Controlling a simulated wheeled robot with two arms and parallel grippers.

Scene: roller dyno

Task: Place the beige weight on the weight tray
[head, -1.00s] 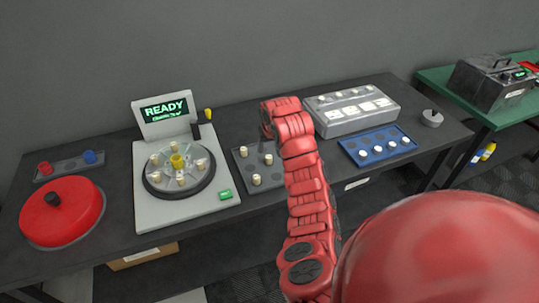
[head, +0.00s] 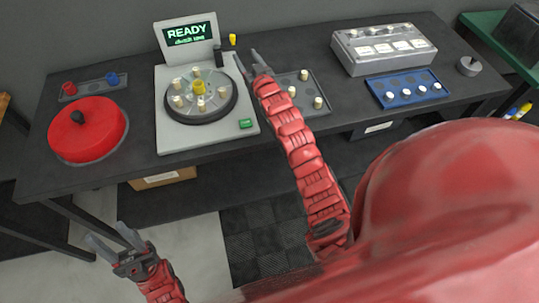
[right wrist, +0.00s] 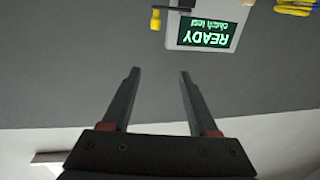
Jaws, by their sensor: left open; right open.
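Beige weights stand on a grey tray (head: 308,82) right of the dyno; a front one (head: 318,103) is near its right edge. More beige weights (head: 178,101) sit around the yellow hub (head: 198,88) on the dyno's round plate. I cannot tell which weight is meant. My right gripper (head: 247,54) is open and empty, above the dyno's back right side, left of the grey tray. Its open fingers (right wrist: 158,72) also show in the right wrist view with nothing between them. My left gripper (head: 105,232) is open and empty, low in front of the table.
The dyno's screen (head: 190,33) reads READY. A yellow-topped part (head: 232,40) stands beside the screen, near my right gripper. A red round lid (head: 88,130) lies at left. A blue tray (head: 405,88) with white pieces and a grey box (head: 382,48) are at right.

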